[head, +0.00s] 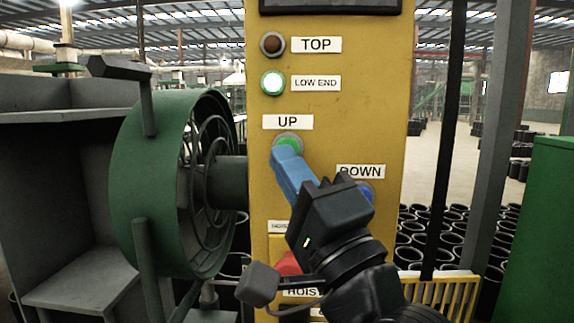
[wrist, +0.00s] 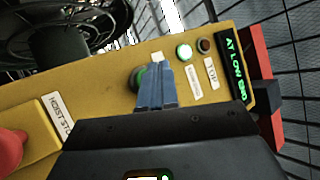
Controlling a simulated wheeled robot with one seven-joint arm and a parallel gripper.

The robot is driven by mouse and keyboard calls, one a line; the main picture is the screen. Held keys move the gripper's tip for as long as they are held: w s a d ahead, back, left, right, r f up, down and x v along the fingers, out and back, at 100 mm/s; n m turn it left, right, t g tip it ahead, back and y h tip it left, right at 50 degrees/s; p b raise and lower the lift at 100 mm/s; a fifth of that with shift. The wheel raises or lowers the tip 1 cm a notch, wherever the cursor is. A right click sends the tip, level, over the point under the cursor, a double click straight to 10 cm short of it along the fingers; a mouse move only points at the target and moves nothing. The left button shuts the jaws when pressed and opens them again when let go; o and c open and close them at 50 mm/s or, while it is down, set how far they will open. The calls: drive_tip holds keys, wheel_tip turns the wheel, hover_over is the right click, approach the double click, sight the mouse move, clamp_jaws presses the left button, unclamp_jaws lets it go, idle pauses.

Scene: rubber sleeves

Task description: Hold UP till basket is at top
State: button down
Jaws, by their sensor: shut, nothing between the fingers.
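A yellow control panel (head: 340,95) stands in front of me. Its green UP button (head: 289,140) sits under the UP label; it also shows in the wrist view (wrist: 136,79), partly behind the fingers. My gripper (head: 286,154) is shut and empty, with its blue fingertips at the UP button's lower edge. I cannot tell whether the button is pressed in. The LOW END lamp (head: 273,83) is lit and the TOP lamp (head: 272,44) is dark. The display (wrist: 236,70) reads AT LOW END in the wrist view. No basket is seen.
The blue DOWN button (head: 367,190) is partly hidden behind my gripper. A red stop knob (head: 289,263) sits below, partly covered by my arm. A green fan-like drum (head: 150,185) stands close at left. A green cabinet (head: 540,230) and many black sleeves (head: 420,225) are at right.

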drive_tip(key=shift+w, duration=0.85)
drive_tip(key=shift+w+b, duration=0.2)
drive_tip(key=shift+b, duration=0.1)
idle(1.3)
drive_tip(key=shift+w+r, duration=0.1)
drive_tip(key=shift+w, duration=0.1)
